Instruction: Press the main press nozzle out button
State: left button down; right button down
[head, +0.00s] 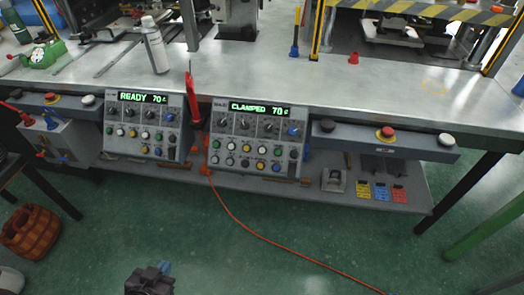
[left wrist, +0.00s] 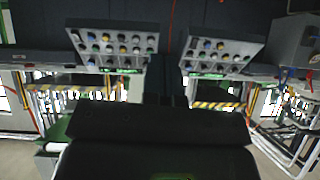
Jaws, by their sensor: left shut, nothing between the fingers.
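Two grey control panels hang at the table's front edge in the head view. The left panel (head: 143,126) reads READY 70, and the right panel (head: 255,137) reads CLAMPED 70. The labels are too small to read, so I cannot tell which is the nozzle out button. Both panels also show in the left wrist view, one at the left (left wrist: 112,45) and one at the right (left wrist: 222,55). My left gripper (head: 150,280) is shut and empty, low and apart from the panels. My right gripper is not seen.
A red tool (head: 193,105) hangs between the panels, and an orange cable (head: 245,230) runs from there across the floor. Button bars with a red stop button (head: 386,132) flank the panels. A spray can (head: 155,45) stands on the table. The green floor before the panels is mostly clear.

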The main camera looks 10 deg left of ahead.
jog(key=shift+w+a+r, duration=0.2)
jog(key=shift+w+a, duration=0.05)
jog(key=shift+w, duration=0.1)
